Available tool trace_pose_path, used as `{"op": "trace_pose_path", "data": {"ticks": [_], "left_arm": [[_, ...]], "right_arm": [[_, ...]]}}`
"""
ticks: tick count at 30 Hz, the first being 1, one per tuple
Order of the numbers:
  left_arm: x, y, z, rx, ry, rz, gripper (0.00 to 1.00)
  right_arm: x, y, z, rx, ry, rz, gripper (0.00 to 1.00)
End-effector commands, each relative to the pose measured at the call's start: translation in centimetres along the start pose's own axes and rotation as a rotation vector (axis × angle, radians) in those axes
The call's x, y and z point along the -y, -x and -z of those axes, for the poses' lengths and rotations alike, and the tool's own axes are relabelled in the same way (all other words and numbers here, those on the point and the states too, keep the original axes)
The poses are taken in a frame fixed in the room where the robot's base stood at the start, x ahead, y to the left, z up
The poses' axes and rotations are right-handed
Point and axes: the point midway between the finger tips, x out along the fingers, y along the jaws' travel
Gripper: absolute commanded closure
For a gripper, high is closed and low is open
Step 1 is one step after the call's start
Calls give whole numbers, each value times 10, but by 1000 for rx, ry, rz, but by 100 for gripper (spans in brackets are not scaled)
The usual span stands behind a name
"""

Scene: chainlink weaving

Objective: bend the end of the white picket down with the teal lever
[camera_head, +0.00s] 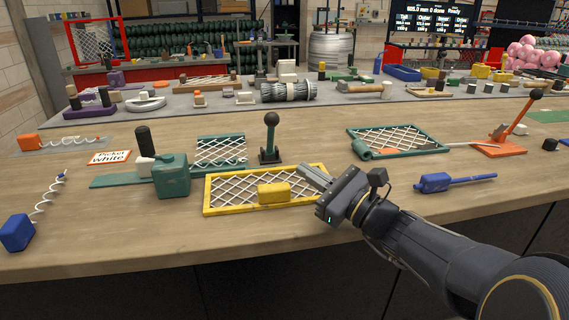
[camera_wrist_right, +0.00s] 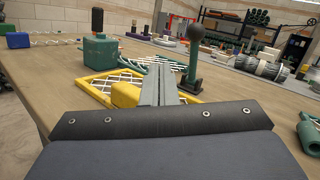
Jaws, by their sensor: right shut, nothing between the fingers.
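The teal lever (camera_head: 270,135) stands upright on a small dark base, with a dark ball knob on top; it also shows in the right wrist view (camera_wrist_right: 194,55). To its left, white woven wire (camera_head: 222,151), which I take to hold the white picket, lies in a teal rig (camera_head: 120,180) behind a teal block. The picket's end near the lever is too small to make out. My right gripper (camera_head: 308,170) is shut and empty, to the right of and nearer than the lever, over the yellow frame's right end. Its closed fingers (camera_wrist_right: 158,82) point ahead in the wrist view.
A yellow mesh frame (camera_head: 213,210) with a yellow block (camera_head: 273,193) lies in front of the lever. A sign (camera_head: 109,157) reads "Picket white". A teal mesh frame (camera_head: 435,148) and an orange lever (camera_head: 515,120) are at right. A blue-handled tool (camera_head: 435,183) lies at front right.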

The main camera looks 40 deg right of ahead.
Motion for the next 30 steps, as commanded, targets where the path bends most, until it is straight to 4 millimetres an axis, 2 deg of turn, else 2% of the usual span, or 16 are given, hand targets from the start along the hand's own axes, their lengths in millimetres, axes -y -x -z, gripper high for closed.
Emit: {"op": "trace_pose_path", "data": {"ticks": [1,3,8,11,24,30], "left_arm": [[5,-12,-6,-1,0,0,46],[6,-14,-7,-1,0,0,46],[6,-14,-7,-1,0,0,46],[7,-14,-7,-1,0,0,46],[10,-21,-10,-1,0,0,46],[10,-22,-11,-1,0,0,46]], "right_arm": [[16,7,14,15,-39,68,100],[31,12,15,37,-74,126,100],[42,7,12,53,-94,160,100],[44,-8,11,53,-94,157,100],[57,-96,8,53,-94,155,100],[61,-118,6,52,-92,157,100]]}}
